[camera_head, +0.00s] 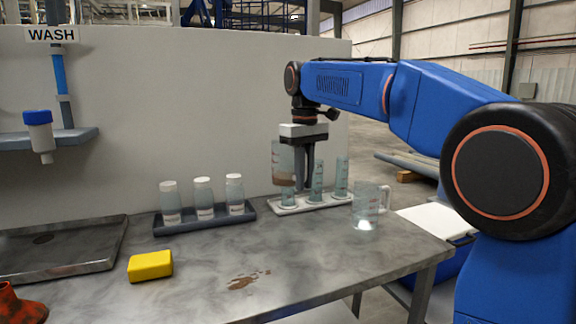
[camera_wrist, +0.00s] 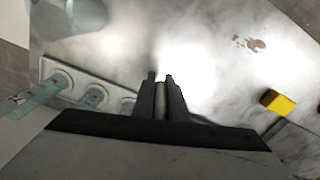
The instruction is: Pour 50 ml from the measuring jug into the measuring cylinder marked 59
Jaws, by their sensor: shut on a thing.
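My gripper (camera_head: 303,184) is shut on the handle (camera_wrist: 160,98) of a clear measuring jug (camera_head: 282,160) with red marks and brownish contents low inside. The jug looks about upright, raised at the left end of the white rack (camera_head: 325,203). Three clear measuring cylinders stand in the rack: left (camera_head: 289,196), middle (camera_head: 317,182) and right (camera_head: 342,178). The held jug appears just above or in front of the left cylinder. The cylinders also show at the lower left of the wrist view (camera_wrist: 95,97). Their numbers are too small to read. The jug's body is hidden in the wrist view.
Another clear jug (camera_head: 367,208) stands right of the rack. Three white-capped bottles (camera_head: 203,198) stand in a dark tray (camera_head: 180,229). A yellow sponge (camera_head: 150,265) and a brown stain (camera_head: 247,280) lie in front. A metal tray (camera_head: 62,270) is at left.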

